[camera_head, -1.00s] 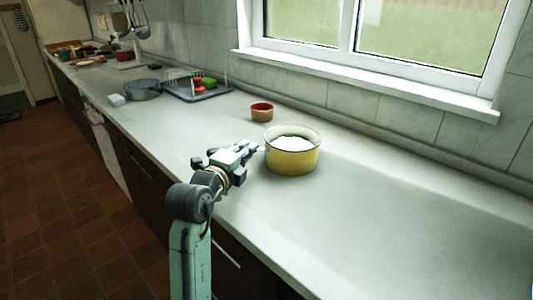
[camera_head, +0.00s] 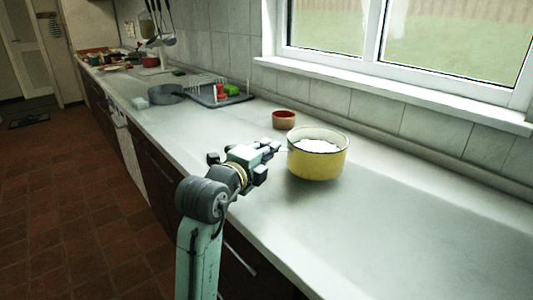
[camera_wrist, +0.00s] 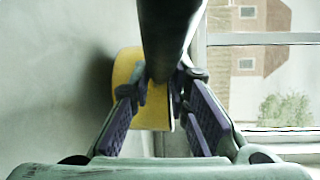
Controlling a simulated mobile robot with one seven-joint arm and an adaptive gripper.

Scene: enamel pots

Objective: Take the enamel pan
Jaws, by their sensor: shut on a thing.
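The enamel pan (camera_head: 318,166) is round and yellow with a pale rim and white inside. It is upright over the counter at the middle of the head view. I cannot tell whether its base touches the counter. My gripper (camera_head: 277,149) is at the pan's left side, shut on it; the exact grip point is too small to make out. In the wrist view the yellow pan (camera_wrist: 127,72) shows beyond the purple-padded fingers of my gripper (camera_wrist: 166,105). A dark round shape covers part of the pan there.
A small red-brown bowl (camera_head: 284,120) stands just behind the pan. A drying rack tray (camera_head: 222,97) and a grey pan (camera_head: 165,95) are farther left. The counter (camera_head: 420,220) is clear to the right. The window sill (camera_head: 400,92) runs behind.

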